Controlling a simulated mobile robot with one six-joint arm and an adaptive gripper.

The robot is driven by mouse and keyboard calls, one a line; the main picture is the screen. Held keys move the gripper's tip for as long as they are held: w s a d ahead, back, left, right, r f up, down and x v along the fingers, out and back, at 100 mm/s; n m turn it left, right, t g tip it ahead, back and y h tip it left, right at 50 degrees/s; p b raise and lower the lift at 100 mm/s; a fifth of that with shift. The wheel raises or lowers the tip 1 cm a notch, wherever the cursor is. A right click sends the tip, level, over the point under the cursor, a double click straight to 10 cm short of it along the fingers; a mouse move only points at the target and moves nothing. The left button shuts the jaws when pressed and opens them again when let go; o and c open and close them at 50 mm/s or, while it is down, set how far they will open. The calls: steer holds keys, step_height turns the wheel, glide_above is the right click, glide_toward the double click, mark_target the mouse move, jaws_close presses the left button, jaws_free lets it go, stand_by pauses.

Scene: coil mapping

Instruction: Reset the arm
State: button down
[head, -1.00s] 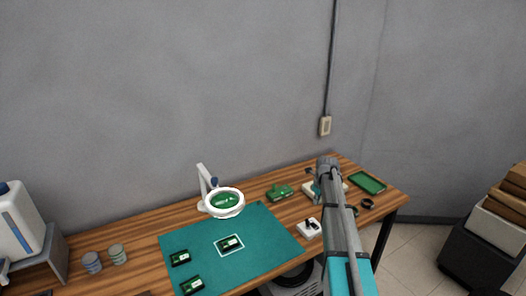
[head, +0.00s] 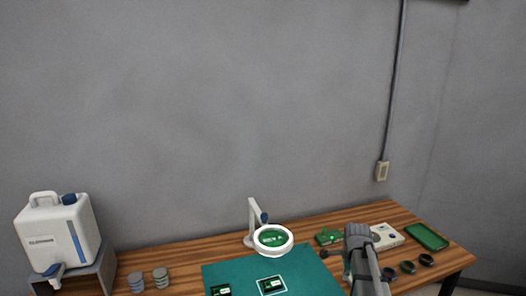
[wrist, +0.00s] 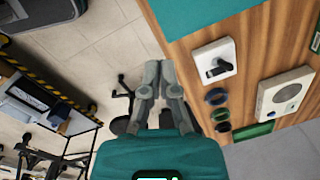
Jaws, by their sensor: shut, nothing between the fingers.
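My gripper (wrist: 159,80) is in the wrist view with its two grey fingers closed together and nothing between them. It is beside the wooden table's edge, with tiled floor behind it. In the head view my arm reaches up over the right part of the wooden table (head: 310,222). The gripper's fingers cannot be made out there. The arm hides part of the table's right side.
A green mat (head: 225,275) with circuit boards lies on the table. A ring magnifier lamp (head: 273,240), a green tray (head: 427,237) and dark rings (head: 407,268) stand near. A white jug (head: 55,235) is at left. Dark stands (wrist: 125,95) are on the floor.

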steer(key=s+a+f+n+b, duration=0.1)
steer(key=s+a+n, duration=0.4)
steer(key=s+n, duration=0.3)
steer(key=s+a+f+n+g+b, duration=0.1)
steer(key=s+a+n, duration=0.5)
steer(key=s+n, duration=0.2)
steer(key=n, duration=0.2)
steer(key=shift+s+a+n, duration=0.2)
steer(key=shift+s+n, duration=0.15)
steer(key=shift+n, duration=0.05)
